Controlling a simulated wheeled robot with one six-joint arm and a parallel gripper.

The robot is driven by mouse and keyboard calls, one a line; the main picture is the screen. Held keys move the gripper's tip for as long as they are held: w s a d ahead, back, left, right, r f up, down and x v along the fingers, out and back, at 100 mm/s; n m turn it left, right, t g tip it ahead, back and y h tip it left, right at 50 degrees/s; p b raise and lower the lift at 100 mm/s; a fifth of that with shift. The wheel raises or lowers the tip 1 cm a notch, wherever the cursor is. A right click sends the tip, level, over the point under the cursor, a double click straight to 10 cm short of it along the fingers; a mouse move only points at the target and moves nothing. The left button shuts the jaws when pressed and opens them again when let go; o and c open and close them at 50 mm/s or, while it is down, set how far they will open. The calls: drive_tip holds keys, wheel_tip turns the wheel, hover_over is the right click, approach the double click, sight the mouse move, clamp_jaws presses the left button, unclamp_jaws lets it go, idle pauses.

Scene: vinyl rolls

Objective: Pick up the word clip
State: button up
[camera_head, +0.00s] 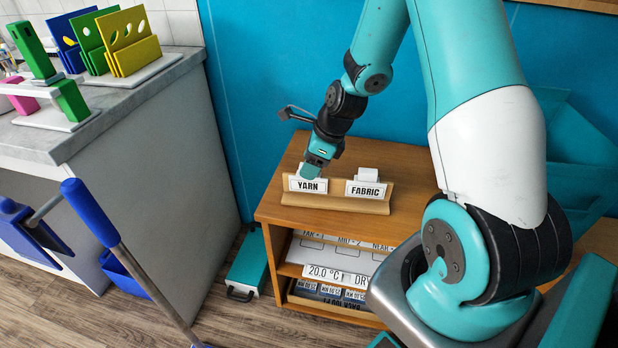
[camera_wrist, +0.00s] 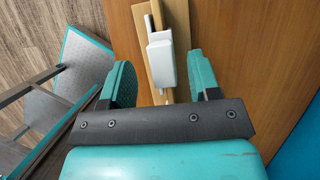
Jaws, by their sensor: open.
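Two white word clips stand side by side on a wooden rail (camera_head: 335,202) on top of the cabinet. The left one reads YARN (camera_head: 306,186); the right one reads FABRIC (camera_head: 366,190) and has a white block at its back. My gripper (camera_head: 313,168) is down at the YARN clip and hides its upper back part. In the wrist view, a white clip block (camera_wrist: 160,62) shows along the wooden rail (camera_wrist: 178,40), in the gap between the fingers of my open gripper (camera_wrist: 160,82). No contact with either finger shows there.
The wooden cabinet (camera_head: 282,214) has shelves with several signs below its top. A blue wall (camera_head: 260,60) stands behind it. A grey counter (camera_head: 110,108) with coloured holders is at the left, and a blue-handled tool (camera_head: 90,212) stands in front of it.

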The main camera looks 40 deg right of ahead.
drive_tip(key=x, duration=0.3)
drive_tip(key=shift+w+f, duration=0.15)
drive_tip(key=shift+f, duration=0.1)
drive_tip(key=shift+c, duration=0.4)
drive_tip(key=c, duration=0.9)
drive_tip(key=shift+r, duration=0.1)
